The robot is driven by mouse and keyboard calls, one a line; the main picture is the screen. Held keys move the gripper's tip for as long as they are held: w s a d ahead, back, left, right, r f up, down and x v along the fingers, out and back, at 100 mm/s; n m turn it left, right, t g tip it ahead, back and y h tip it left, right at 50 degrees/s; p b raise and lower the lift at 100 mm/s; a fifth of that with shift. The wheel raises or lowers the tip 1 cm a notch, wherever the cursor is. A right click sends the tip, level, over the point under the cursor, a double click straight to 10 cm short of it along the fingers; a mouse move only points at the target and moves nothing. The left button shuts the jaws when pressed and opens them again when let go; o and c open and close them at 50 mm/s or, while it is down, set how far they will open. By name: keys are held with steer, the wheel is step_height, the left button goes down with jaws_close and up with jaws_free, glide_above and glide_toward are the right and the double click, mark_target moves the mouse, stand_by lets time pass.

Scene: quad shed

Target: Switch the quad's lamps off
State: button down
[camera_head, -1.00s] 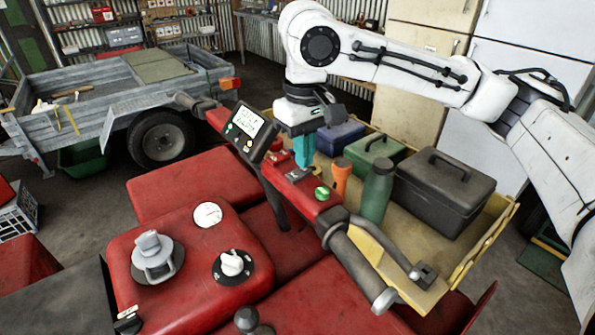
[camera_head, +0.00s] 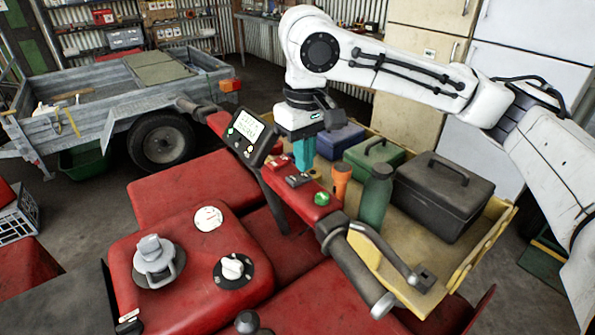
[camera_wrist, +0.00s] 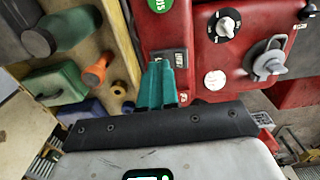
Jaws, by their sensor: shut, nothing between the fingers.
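The quad's red handlebar panel (camera_head: 318,207) crosses the middle of the head view. It carries a dark rocker switch (camera_head: 298,180), a green round button (camera_head: 322,199) and a lit display (camera_head: 246,128) whose text is too small to read. In the wrist view the switch (camera_wrist: 170,57) lies right at the fingertips, partly hidden by them. My gripper (camera_head: 304,170) has teal fingers that are shut and empty, pointing down just over the switch. I cannot tell whether they touch it. The fingers show in the wrist view too (camera_wrist: 160,66). The quad's lamps are not visible.
A wooden rack (camera_head: 475,262) behind the handlebar holds a black toolbox (camera_head: 441,197), a green bottle (camera_head: 374,201), an orange flashlight (camera_head: 341,182) and other boxes. The tank has a fuel cap (camera_head: 155,262) and a white knob (camera_head: 233,268). A trailer (camera_head: 60,128) stands at the left.

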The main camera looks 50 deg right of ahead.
mark_target(304, 175)
step_height(304, 175, up, 6)
steer(key=p, duration=0.5)
steer(key=shift+f, duration=0.15)
steer(key=shift+f, duration=0.1)
stand_by(0.5)
